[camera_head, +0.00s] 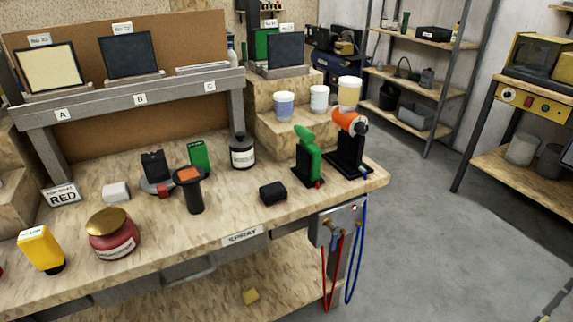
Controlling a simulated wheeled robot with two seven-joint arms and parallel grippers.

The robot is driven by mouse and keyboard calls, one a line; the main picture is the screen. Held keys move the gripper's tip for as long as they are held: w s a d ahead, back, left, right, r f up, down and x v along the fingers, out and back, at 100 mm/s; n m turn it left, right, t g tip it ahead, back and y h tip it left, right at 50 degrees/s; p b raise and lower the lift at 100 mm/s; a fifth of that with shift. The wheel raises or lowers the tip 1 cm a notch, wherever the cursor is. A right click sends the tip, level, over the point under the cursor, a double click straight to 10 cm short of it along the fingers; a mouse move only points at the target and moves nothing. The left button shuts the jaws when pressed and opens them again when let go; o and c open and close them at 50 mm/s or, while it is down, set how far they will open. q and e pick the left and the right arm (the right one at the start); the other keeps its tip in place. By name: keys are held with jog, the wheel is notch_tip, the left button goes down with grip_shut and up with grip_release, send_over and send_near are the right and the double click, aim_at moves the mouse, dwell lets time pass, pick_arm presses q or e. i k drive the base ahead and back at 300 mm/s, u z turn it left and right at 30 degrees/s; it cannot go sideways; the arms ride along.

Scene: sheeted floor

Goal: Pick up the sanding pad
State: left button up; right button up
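No item is labelled as the sanding pad, and I cannot tell for sure which one it is. A small black block (272,193) lies on the wooden workbench (240,214) near its front edge. A small whitish block (116,192) lies farther left on the bench. Neither of my grippers is in view.
A red jar with a gold lid (115,233), a yellow bottle (41,248), a dark stand with an orange top (192,190) and a green spray tool (309,160) stand on the bench. Red and blue hoses (355,255) hang at its right end. Floor at right (440,240) is clear.

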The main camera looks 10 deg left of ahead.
aim_at(273, 193)
jog(key=z, duration=1.35)
jog(key=i, duration=0.65)
jog(key=u, duration=1.2)
